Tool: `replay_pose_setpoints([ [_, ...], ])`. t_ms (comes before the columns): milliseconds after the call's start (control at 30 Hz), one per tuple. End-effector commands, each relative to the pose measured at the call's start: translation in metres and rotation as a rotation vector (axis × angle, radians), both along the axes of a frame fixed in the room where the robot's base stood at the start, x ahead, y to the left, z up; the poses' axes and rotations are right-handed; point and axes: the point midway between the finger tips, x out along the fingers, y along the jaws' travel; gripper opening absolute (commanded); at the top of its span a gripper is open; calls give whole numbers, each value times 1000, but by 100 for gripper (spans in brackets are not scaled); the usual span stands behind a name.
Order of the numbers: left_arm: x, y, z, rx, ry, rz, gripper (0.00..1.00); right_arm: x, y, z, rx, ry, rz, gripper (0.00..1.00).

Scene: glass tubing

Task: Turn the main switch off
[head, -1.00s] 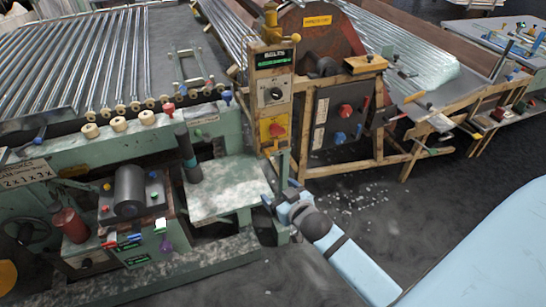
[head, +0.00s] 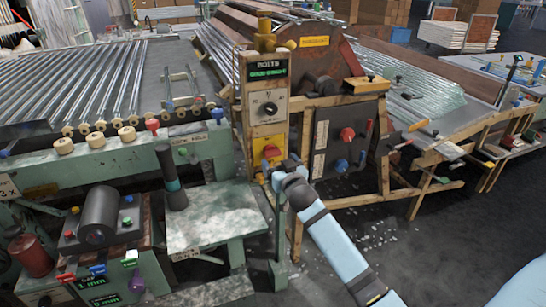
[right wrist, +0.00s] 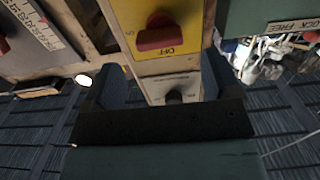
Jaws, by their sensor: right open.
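The main switch is a red knob on a yellow plate (head: 270,153), low on the tall cream control panel (head: 267,108). In the right wrist view the red knob (right wrist: 158,36) stands out from the yellow plate, with the word OFF on the plate beside it. My right gripper (head: 277,168) is just in front of and slightly below the yellow plate. Its two dark fingers (right wrist: 160,72) are apart, one on each side of the panel's lower part in the wrist picture, with no hold on the red knob. My left gripper is not in view.
A black and white dial (head: 268,109) sits above the yellow plate. A dark box with red and blue knobs (head: 335,150) stands just right of the panel. A green machine with a worn table (head: 208,222) is at the left.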

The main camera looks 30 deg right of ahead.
Motion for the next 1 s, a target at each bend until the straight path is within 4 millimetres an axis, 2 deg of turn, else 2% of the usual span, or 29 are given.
replay_pose_setpoints([
  [100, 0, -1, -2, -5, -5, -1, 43, 24, -6, -1, -1, -2, -1, 83],
  [300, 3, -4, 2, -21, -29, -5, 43, 49, -12, -1, 0, 0, 1, 83],
  [467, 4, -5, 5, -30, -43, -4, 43, 57, -14, 0, 0, 0, 0, 83],
  [700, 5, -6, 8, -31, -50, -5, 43, 57, -14, 0, 0, 0, 0, 83],
  [733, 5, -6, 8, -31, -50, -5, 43, 57, -14, 0, 0, 0, 0, 81],
  [933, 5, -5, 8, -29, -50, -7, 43, 57, -14, 0, 0, 0, 0, 35],
  [1000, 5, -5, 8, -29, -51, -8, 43, 57, -14, 0, 0, 0, 0, 34],
])
